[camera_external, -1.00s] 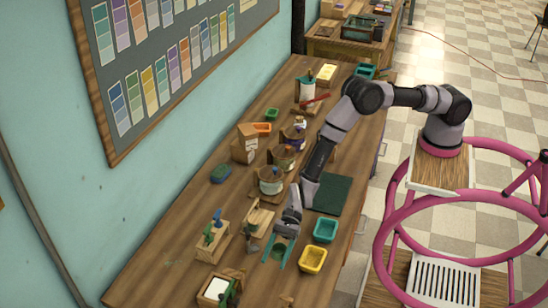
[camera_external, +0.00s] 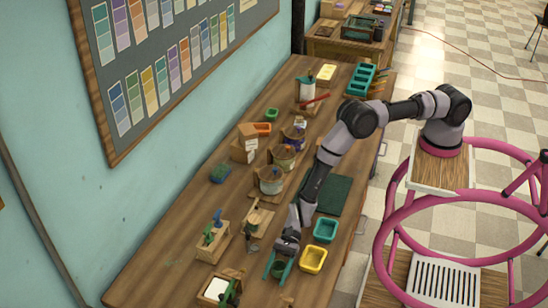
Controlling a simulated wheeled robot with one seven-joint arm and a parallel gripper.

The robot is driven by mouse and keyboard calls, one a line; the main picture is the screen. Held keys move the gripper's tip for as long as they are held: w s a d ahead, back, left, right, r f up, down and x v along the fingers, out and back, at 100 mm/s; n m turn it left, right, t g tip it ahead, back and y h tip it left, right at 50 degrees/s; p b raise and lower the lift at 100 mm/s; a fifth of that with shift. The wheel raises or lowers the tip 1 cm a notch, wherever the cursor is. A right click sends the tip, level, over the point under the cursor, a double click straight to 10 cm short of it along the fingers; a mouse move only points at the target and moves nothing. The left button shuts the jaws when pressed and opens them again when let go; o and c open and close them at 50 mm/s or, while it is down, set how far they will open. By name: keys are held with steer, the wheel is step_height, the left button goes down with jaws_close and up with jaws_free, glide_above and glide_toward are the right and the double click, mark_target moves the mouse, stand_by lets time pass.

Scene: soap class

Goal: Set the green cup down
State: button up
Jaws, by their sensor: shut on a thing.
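The green cup (camera_external: 279,267) is small and dark green and sits between the teal fingers of my gripper (camera_external: 278,270). My gripper points down over the near part of the wooden table (camera_external: 160,268), left of the yellow tray. The fingers are shut on the cup and partly hide it. I cannot tell whether the cup's base touches the table.
A yellow tray (camera_external: 313,260) and a teal tray (camera_external: 326,230) stand close on the right. A wooden block with green and blue tools (camera_external: 212,242) is to the left. A white-topped wooden box (camera_external: 216,290) is at the near left. Several pots (camera_external: 270,180) stand farther back.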

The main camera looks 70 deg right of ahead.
steer(key=o, duration=1.3)
steer(key=shift+d+r, duration=0.15)
steer(key=shift+r, duration=0.05)
steer(key=v, duration=1.1)
steer(key=shift+d, duration=0.35)
steer(key=shift+r, duration=0.15)
